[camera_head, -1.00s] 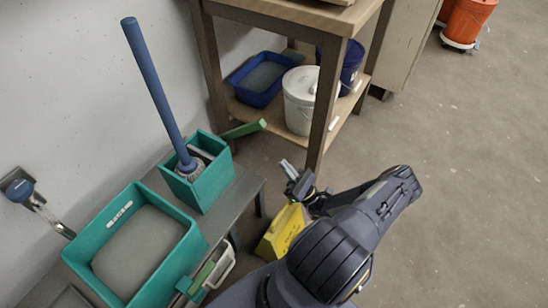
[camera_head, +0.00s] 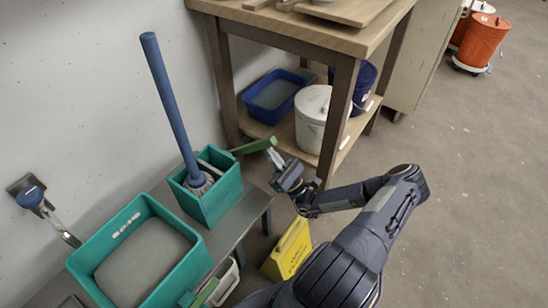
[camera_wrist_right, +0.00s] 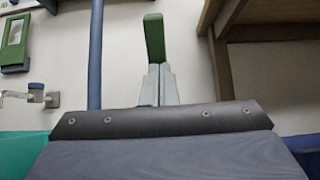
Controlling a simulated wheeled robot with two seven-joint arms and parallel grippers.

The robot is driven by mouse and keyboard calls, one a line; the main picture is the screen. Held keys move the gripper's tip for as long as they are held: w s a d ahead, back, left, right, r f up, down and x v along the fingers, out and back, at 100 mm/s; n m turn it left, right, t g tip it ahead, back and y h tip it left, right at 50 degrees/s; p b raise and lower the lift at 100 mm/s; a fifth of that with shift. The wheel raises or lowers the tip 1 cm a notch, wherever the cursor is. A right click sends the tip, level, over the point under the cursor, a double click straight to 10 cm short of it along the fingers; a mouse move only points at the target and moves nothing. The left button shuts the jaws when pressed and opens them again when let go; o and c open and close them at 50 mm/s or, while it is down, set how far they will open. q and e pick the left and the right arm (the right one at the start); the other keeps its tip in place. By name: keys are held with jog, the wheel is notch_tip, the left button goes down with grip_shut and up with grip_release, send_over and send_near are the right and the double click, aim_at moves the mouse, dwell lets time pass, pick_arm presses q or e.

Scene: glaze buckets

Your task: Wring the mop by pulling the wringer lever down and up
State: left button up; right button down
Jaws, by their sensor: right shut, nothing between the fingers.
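A mop with a blue handle (camera_head: 168,100) stands tilted, its head in the green wringer bucket (camera_head: 215,199) on the low bench. The wringer's green lever (camera_head: 254,146) sticks out to the right from the bucket. My right gripper (camera_head: 275,158) is shut and empty, its fingertips at the lever's outer end. In the right wrist view the fingers (camera_wrist_right: 158,84) are together, and the green lever (camera_wrist_right: 154,38) shows just beyond their tips. I cannot tell whether they touch it. My left gripper is not in view.
A green basin of grey liquid (camera_head: 192,268) sits left of the bucket. A wooden shelf table (camera_head: 345,40) stands behind, with a white bucket (camera_head: 311,130) and blue tub (camera_head: 255,108) below. A yellow floor sign (camera_head: 287,250) stands beside the bench. Open floor lies right.

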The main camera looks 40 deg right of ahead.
aim_at(265, 139)
jog(key=w+r+g+p, duration=0.1)
jog(key=r+p, duration=0.1)
jog(key=p, duration=0.2)
jog(key=w+a+r+g+p, duration=0.1)
jog(key=r+p, duration=0.1)
jog(key=p, duration=0.1)
jog(key=w+r+g+p, duration=0.1)
jog(key=w+r+p, duration=0.1)
jog(key=p, duration=0.2)
jog(key=shift+a+r+g+h+p, duration=0.15)
jog(key=shift+r+g+h+p, duration=0.15)
jog(key=shift+h+p, duration=0.1)
jog(key=w+a+r+g+h+p, duration=0.1)
jog(key=w+a+r+g+p, duration=0.1)
jog(key=w+p, duration=0.6)
jog(key=shift+w+a+r+g+p, duration=0.2)
jog(key=shift+w+r+g+p, duration=0.2)
jog(key=shift+g, duration=0.7)
jog(key=shift+r, duration=0.2)
jog(key=shift+d, duration=0.1)
